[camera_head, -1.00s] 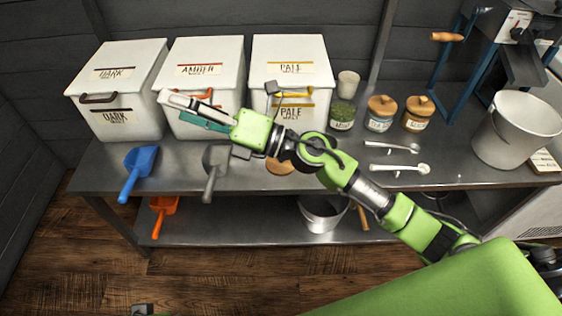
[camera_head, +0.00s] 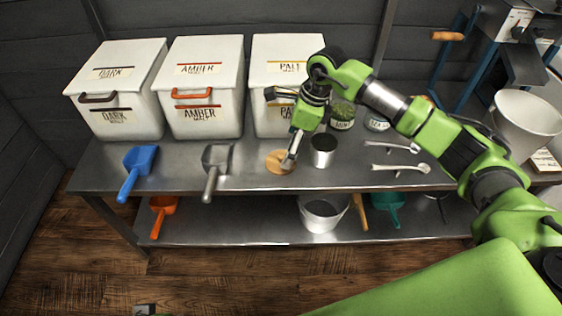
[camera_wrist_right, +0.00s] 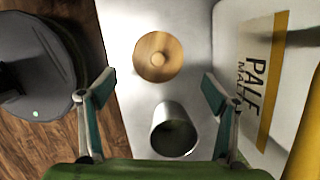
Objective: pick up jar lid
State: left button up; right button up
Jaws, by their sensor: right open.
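The jar lid, a round wooden disc with a knob (camera_head: 279,162), lies flat on the steel table in front of the pale malt bin. In the right wrist view the lid (camera_wrist_right: 158,57) lies ahead, between the lines of the fingers and beyond their tips. My right gripper (camera_head: 290,160) points down at the lid's right side in the head view and covers part of it. In the wrist view the right gripper (camera_wrist_right: 158,86) is open and empty. Whether it touches the lid cannot be told. My left gripper is not clearly in view.
A metal cup (camera_head: 323,150) stands just right of the lid; it also shows in the wrist view (camera_wrist_right: 174,130). A grey scoop (camera_head: 214,168) lies to the left. The pale bin (camera_head: 262,72) stands close behind. Jars, partly hidden by my arm, stand behind right.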

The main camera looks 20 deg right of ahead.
aim_at(283, 156)
jog(key=x, duration=0.2)
jog(key=a+x, duration=0.1)
jog(key=x, duration=0.1)
jog(key=shift+b, duration=0.35)
jog(key=shift+f, duration=0.4)
jog(key=c, duration=1)
pick_arm(q)
jog(key=v, duration=0.3)
jog(key=shift+r, duration=0.1)
pick_arm(e)
jog(key=shift+c, duration=1.2)
jog(key=shift+s, duration=0.1)
